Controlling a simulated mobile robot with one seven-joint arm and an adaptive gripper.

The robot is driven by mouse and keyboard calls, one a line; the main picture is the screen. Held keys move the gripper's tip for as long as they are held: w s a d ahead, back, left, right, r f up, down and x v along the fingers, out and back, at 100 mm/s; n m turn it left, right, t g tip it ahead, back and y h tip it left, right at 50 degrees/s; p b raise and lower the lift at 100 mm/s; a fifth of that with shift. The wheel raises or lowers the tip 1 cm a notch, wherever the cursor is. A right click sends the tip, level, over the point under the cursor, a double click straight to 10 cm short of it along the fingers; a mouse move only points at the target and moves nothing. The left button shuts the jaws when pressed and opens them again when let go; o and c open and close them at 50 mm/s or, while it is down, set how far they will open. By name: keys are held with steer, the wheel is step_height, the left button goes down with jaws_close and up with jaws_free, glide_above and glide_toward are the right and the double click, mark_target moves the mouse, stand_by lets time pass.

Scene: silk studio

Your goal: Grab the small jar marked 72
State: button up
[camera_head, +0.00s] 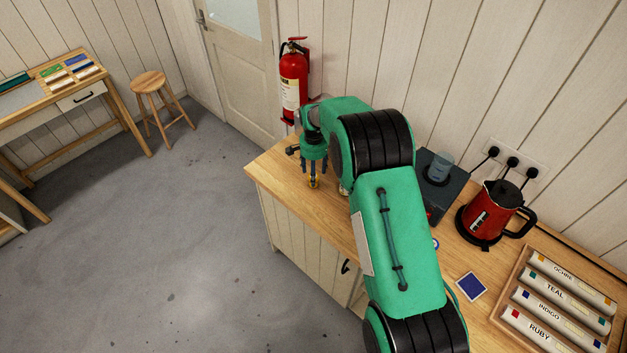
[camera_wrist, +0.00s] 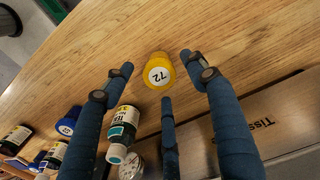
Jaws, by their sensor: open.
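The small jar marked 72 (camera_wrist: 159,71) has a yellow lid with a white number disc and stands on the wooden worktop in the wrist view. My gripper (camera_wrist: 158,76) is open, with its dark blue fingers spread around the jar's sides and one below it in the picture. I see no clear contact between fingers and jar. In the head view my gripper (camera_head: 314,174) points down at the far left end of the worktop (camera_head: 327,211), with a small yellow patch, apparently the jar, at its fingertips.
A blue-lidded jar (camera_wrist: 68,122) is further left. In the head view, a red kettle (camera_head: 490,212) and a tray of labelled rolls (camera_head: 523,264) are at right. A fire extinguisher (camera_head: 293,82) hangs behind.

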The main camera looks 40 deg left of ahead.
steer(key=shift+f, duration=1.55)
steer(key=c, duration=1.3)
